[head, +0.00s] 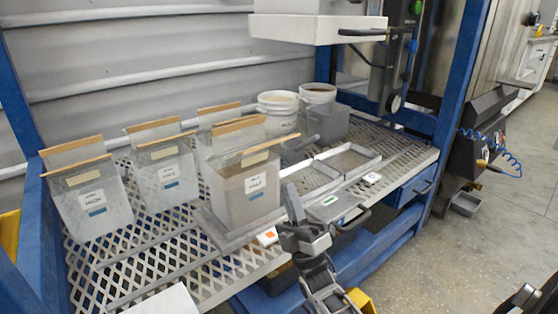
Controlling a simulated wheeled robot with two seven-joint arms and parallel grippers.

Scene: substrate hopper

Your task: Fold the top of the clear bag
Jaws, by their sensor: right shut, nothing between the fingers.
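The nearest clear bag (240,198) stands upright on a grey plate at the middle of the perforated bench. It has a white label with a blue patch and greyish contents. Its top is unfolded, with tan strips (262,152) along its upper edges. Other similar bags stand at the left (92,207), left of centre (166,178) and behind (219,113). My right gripper (292,198) is shut and empty, just right of the nearest bag and below its top edge. I cannot tell whether they touch. My left gripper is not in view.
White buckets (278,114) and a grey container (328,123) stand at the back. Shallow trays (348,158) and a scale-like device (333,207) lie to the right. Blue posts (462,75) frame the bench. A white unit (315,28) hangs above. The bench's front left is mostly clear.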

